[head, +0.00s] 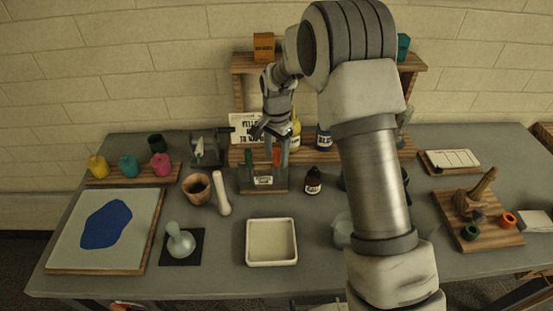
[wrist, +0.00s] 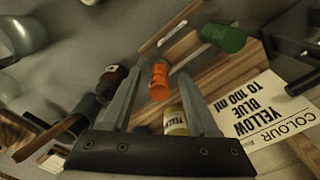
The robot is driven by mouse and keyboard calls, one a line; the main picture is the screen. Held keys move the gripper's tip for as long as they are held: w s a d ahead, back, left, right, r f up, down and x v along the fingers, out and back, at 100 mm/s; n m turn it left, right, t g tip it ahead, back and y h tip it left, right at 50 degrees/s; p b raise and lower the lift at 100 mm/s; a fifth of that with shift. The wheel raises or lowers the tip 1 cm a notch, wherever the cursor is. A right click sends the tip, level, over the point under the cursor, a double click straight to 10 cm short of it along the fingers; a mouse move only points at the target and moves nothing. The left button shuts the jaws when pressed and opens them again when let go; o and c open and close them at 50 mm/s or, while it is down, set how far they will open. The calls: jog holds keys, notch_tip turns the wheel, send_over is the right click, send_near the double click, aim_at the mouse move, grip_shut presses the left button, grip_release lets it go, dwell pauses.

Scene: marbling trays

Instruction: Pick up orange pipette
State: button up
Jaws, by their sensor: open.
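The orange pipette (head: 277,157) stands upright in a small labelled rack (head: 264,181) at the middle of the table. A green pipette (head: 248,157) stands to its left in the same rack. My gripper (head: 276,161) points down over the rack with its fingers apart around the orange pipette's top. In the wrist view, the orange bulb (wrist: 159,82) shows between the two open fingers (wrist: 160,72), without clear contact. The green bulb (wrist: 225,38) lies outside the right finger. The orange pipette's lower part is hard to make out.
A yellow bottle (head: 296,138) and a blue-labelled bottle (head: 324,138) stand behind, by a wooden shelf. A printed card (head: 243,128) leans behind the rack. A dark bottle (head: 313,181) stands right of the rack, a white pestle (head: 222,193) left. A white tray (head: 271,258) lies in front.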

jog(key=c, duration=0.8)
jog(key=shift+o, duration=0.2)
notch_tip(320, 180, up, 10)
jog(key=shift+b, duration=0.3)
jog(key=shift+o, duration=0.8)
jog(key=shift+c, duration=0.8)
